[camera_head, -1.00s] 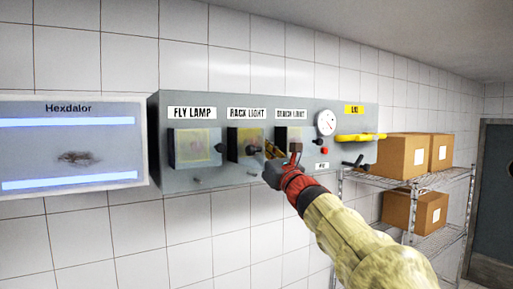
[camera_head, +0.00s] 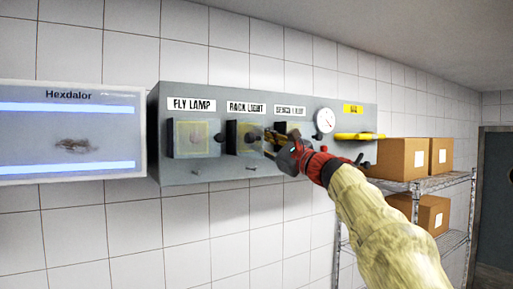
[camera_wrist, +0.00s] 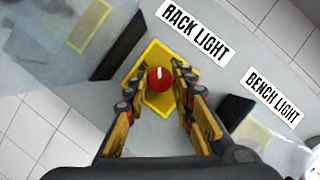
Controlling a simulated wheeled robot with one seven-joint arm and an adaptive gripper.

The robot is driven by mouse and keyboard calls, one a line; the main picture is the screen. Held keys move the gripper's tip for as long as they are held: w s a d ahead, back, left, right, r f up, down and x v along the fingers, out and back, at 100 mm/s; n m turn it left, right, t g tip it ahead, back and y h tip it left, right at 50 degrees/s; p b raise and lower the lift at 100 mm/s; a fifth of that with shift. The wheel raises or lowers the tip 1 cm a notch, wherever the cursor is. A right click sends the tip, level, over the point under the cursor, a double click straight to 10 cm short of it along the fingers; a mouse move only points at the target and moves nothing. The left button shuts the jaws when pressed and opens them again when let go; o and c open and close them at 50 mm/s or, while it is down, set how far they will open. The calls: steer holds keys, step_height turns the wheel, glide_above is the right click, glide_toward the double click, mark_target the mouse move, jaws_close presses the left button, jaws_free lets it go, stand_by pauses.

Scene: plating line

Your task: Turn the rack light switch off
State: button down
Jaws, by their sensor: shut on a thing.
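The rack light switch is a red round knob (camera_wrist: 159,79) with a white mark, on a yellow diamond-looking plate in the tilted wrist view. The RACK LIGHT label (camera_wrist: 195,31) is beside it. In the head view the label (camera_head: 246,107) sits above the yellow switch plate (camera_head: 246,138), and the knob is hidden by my fingers. My gripper (camera_wrist: 161,93) has its yellow-and-black fingers on either side of the knob, shut on it. In the head view my gripper (camera_head: 269,136) reaches the panel from the right.
The grey panel (camera_head: 220,172) also carries the fly lamp switch (camera_head: 193,138) at left, the bench light switch, partly behind my gripper, a gauge (camera_head: 324,120) and a yellow handle (camera_head: 358,136). A lit Hexdalor unit (camera_head: 70,128) hangs at left. Boxes (camera_head: 402,159) stand on a wire rack at right.

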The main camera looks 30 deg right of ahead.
steer(key=shift+d+r+n+g+y+p, duration=0.15)
steer(key=shift+n+g, duration=0.5)
steer(key=shift+n, duration=1.2)
steer(key=shift+a+f+n+g+y+p, duration=0.2)
steer(key=shift+n+g, duration=0.5)
steer(key=shift+n, duration=1.1)
steer(key=shift+d+r+n+g+y+p, duration=0.25)
steer(key=shift+n+g, duration=0.4)
steer(key=shift+n, duration=1.2)
steer(key=shift+f, duration=0.1)
steer(key=c, duration=1.5)
jaws_free()
steer(key=shift+a, duration=0.1)
steer(key=shift+c, duration=0.2)
steer(key=shift+s, duration=0.1)
steer(key=v, duration=1.2)
